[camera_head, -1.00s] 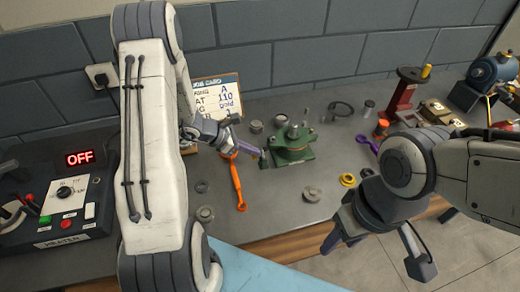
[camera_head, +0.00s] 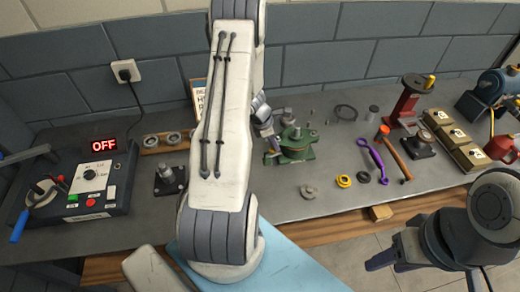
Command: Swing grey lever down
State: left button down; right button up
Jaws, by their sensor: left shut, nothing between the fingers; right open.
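The green fixture (camera_head: 293,150) stands on the bench near the middle, with a small grey post on top. My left gripper (camera_head: 270,143) is shut and empty, just left of the fixture. My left arm covers part of the bench; whether the fingers touch the fixture is unclear. A grey bar (camera_head: 18,157) enters at the left edge above the heater box, but I cannot tell whether it is the grey lever. My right gripper (camera_head: 428,268) is open and empty in front of the bench, at lower right.
The heater box (camera_head: 95,180), reading OFF, is at left, beside a clamp with a blue handle (camera_head: 19,226). A purple wrench (camera_head: 375,160), an orange-handled hammer (camera_head: 397,158), a yellow ring (camera_head: 344,181) and a red stand (camera_head: 404,103) are right of the fixture.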

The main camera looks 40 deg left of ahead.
aim_at(280, 153)
pick_arm(q)
jog(key=shift+w+d+f+b, duration=0.5)
jog(key=shift+w+d, duration=0.1)
jog(key=shift+w, duration=0.15)
jog(key=shift+r, duration=0.15)
notch_tip(280, 153, up, 5)
jog(key=p, duration=0.4)
jog(key=shift+p, duration=0.35)
jog(key=w+d+r+b, duration=0.1)
jog(key=w+d+r, duration=0.3)
jog(key=w+r, duration=0.1)
jog(key=shift+w+d+r, duration=0.25)
jog(key=shift+w, duration=0.15)
